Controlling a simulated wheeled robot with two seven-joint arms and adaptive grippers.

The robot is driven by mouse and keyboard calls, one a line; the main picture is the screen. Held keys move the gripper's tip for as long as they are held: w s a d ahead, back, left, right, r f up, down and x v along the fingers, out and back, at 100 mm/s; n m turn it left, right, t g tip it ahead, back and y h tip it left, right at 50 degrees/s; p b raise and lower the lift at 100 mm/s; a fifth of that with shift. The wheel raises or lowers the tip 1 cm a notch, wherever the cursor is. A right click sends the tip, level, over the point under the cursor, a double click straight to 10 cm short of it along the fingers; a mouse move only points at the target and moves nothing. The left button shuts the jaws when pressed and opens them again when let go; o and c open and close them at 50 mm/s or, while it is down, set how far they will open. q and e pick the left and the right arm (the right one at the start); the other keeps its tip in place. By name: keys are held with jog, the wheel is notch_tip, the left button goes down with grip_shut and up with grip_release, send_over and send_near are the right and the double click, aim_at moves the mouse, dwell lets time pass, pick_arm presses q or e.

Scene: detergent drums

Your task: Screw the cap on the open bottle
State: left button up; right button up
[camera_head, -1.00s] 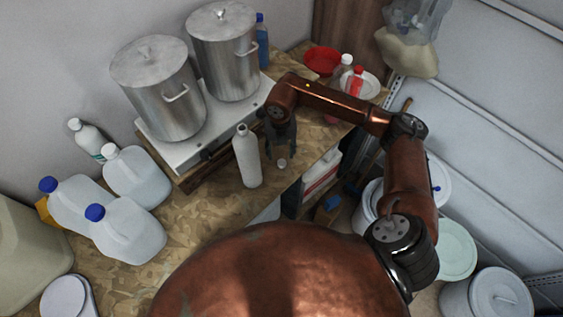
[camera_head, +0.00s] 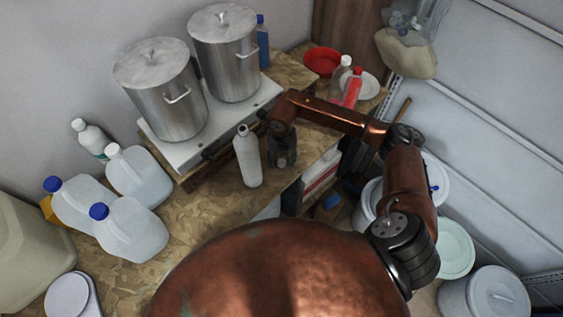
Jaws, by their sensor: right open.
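The open bottle (camera_head: 248,162), pale grey-white with a narrow bare neck, stands upright on the wooden bench (camera_head: 205,218) near its front edge. My right gripper (camera_head: 282,163) points down just right of the bottle, close beside it but with no clear contact. It is open, low over the spot where the small white cap lay. The cap is now mostly or wholly hidden by the dark fingers, and I cannot tell whether they touch it. My left gripper is not in view.
Two steel pots (camera_head: 161,90) (camera_head: 225,52) stand on a white stove behind the bottle. Several white jugs (camera_head: 130,229) crowd the left. A red bowl (camera_head: 322,61) and a red bottle (camera_head: 353,88) stand at the far right. Bare bench lies left of the bottle.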

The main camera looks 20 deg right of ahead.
jog(key=c, duration=0.7)
jog(key=shift+c, duration=0.2)
jog(key=shift+r, duration=0.1)
jog(key=shift+w+r, duration=0.1)
jog(key=shift+r, duration=0.55)
jog(key=s+a+r+b, duration=0.3)
jog(key=s+a+r, duration=0.1)
jog(key=s+r, duration=0.7)
jog(key=s, duration=0.2)
jog(key=shift+s+r, duration=0.25)
jog(key=shift+s, duration=0.05)
jog(key=shift+a, duration=0.1)
